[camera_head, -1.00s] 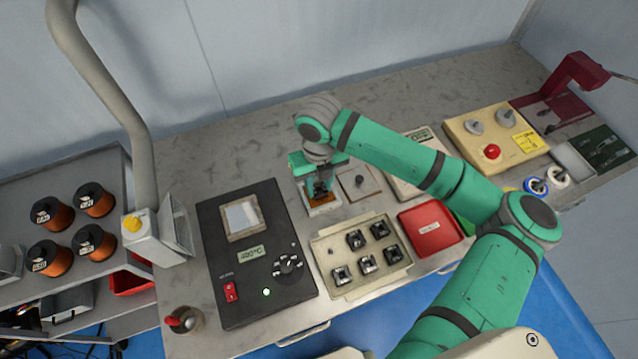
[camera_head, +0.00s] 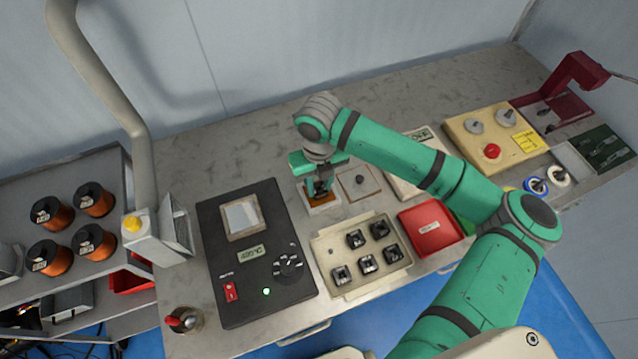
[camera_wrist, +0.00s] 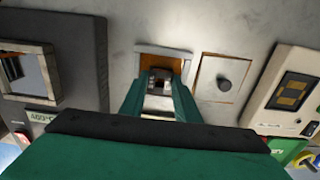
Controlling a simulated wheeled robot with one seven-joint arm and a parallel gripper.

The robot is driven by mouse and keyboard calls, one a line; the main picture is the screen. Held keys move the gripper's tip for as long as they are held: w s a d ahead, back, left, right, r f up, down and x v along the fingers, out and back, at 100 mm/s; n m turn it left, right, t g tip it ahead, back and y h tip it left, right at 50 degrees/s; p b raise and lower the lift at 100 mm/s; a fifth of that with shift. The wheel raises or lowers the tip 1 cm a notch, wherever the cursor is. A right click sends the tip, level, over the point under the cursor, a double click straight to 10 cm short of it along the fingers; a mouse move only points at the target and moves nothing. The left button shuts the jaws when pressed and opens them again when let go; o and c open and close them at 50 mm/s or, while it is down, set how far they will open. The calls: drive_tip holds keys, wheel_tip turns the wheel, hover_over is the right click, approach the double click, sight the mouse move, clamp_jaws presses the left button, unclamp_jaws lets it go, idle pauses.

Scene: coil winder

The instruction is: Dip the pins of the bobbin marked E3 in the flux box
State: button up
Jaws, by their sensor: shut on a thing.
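My gripper (camera_head: 320,188) points down over the flux box (camera_head: 323,208), a small white-rimmed box with an orange-brown inside. It is shut on a dark bobbin that shows between the fingertips in the wrist view (camera_wrist: 161,82). The bobbin is low, at the box opening (camera_wrist: 184,55). The fingers hide its lower part, so I cannot tell how deep its pins are. No E3 mark is readable. Several dark bobbins (camera_head: 368,264) sit in the beige tray (camera_head: 346,292) in front, where one place at the back left looks empty.
The black solder pot unit (camera_head: 222,280) with a 400°C-like display stands left of the flux box. A flat square plate with a knob (camera_head: 360,182) lies close on its right. A red tray (camera_head: 430,228) is further right. The bench behind is clear.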

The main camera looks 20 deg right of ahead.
drive_tip(key=shift+r, duration=2.75)
